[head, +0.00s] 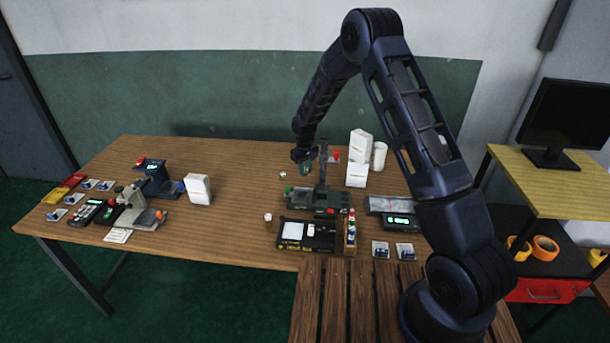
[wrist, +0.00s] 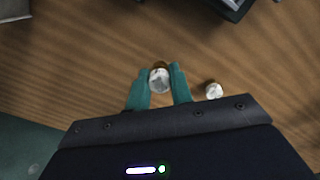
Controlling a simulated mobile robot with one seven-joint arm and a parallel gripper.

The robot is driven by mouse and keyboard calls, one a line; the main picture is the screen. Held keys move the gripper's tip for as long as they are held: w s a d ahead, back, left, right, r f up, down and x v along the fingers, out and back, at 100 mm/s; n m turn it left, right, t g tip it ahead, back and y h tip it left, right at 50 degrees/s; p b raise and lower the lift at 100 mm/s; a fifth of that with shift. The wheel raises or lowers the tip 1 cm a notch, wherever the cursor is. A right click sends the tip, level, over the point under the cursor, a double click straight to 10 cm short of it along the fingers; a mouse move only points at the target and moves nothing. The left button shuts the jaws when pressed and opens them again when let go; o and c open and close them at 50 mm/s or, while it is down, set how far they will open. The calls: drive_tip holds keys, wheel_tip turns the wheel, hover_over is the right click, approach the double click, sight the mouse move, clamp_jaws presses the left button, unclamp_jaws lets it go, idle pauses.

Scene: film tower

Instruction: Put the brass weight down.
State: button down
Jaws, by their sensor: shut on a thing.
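In the wrist view my gripper (wrist: 159,88) has its two teal fingers shut on a small round piece, the brass weight (wrist: 160,79), with a pale top and a brownish-gold side. In the head view my gripper (head: 305,168) is over the back middle of the wooden table (head: 235,160), and the weight between its fingers is too small to make out. I cannot tell whether the weight touches the table. A second small round piece (wrist: 214,90) with a pale top stands on the table to the right of the fingers, apart from them.
A green-based device with an upright post (head: 318,198) stands in front of my gripper. White boxes (head: 357,174) and a white cylinder (head: 379,156) stand to its right. A small pale piece (head: 283,175) lies to its left.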

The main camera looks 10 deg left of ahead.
drive_tip(key=shift+f, duration=1.45)
drive_tip(key=shift+f, duration=0.15)
drive_tip(key=c, duration=1.2)
unclamp_jaws()
drive_tip(key=shift+c, duration=0.2)
